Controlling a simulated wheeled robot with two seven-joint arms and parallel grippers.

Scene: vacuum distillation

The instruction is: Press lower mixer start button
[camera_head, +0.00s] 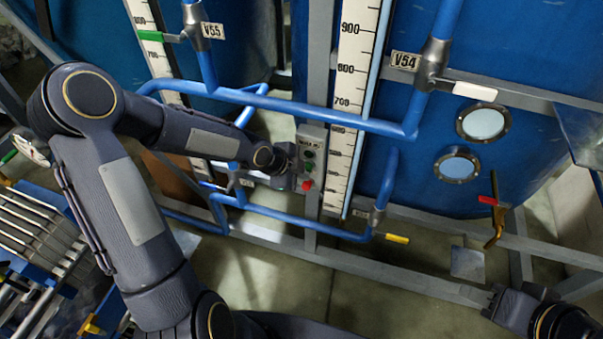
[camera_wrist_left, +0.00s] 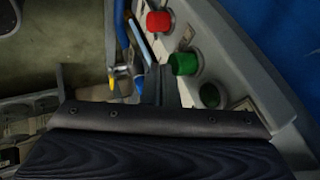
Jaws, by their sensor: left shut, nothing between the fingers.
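A grey button box (camera_head: 314,139) is mounted on the grey upright post, left of the tall scale. It carries a red button (camera_head: 307,185) at the bottom and dark green buttons (camera_head: 309,154) above. My left gripper (camera_head: 290,174) is shut and empty, close against the left side of the box; contact with a button cannot be made out. My right gripper (camera_head: 494,299) is low at the right, far from the box; its jaws are unclear.
Blue pipes (camera_head: 290,108) run across above and below the box. Valve V54 (camera_head: 432,62) and a yellow-handled valve (camera_head: 396,239) are to the right. A big blue tank (camera_head: 520,40) fills the back right. A rack of metal bars (camera_head: 35,235) stands left. Floor is open below the lower frame.

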